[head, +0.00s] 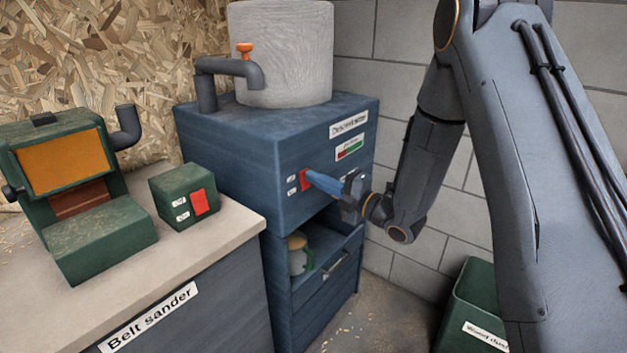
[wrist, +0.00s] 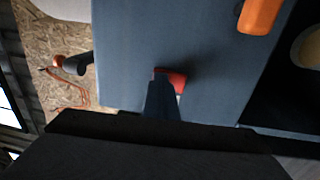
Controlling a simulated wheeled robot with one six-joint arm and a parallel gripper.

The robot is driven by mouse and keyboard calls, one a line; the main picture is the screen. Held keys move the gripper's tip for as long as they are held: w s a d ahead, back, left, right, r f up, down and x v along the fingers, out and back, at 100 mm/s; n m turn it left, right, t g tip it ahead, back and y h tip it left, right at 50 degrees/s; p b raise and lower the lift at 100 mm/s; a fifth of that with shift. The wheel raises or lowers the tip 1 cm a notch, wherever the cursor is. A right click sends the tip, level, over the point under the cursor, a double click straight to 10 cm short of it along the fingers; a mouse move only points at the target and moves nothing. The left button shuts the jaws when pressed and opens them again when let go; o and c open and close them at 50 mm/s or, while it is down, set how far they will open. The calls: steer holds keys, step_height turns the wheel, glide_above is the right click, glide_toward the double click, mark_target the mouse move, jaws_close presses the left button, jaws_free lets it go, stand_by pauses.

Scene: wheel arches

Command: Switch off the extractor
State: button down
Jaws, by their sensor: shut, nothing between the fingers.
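The extractor is a blue cabinet (head: 235,150) with a label on its upper front and a grey drum on top. Its red rocker switch (head: 304,181) is on the front, with two small white labels at its left. The red switch also shows in the wrist view (wrist: 177,79). My gripper (head: 311,176) is shut and empty. Its blue fingertips are at the switch and hide part of it; I cannot tell whether they touch it or which way the rocker is tipped.
A green belt sander (head: 95,230) and a green box with a red switch (head: 185,197) stand on the bench at left. An open shelf under the extractor's front holds a jar (head: 298,255). A green bin (head: 475,300) stands on the floor at right.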

steer(key=r+v, duration=0.3)
steer(key=v, duration=1)
steer(key=shift+s+d+b, duration=0.3)
steer(key=shift+s+b, duration=0.05)
steer(key=shift+b, duration=0.1)
steer(key=shift+f, duration=0.1)
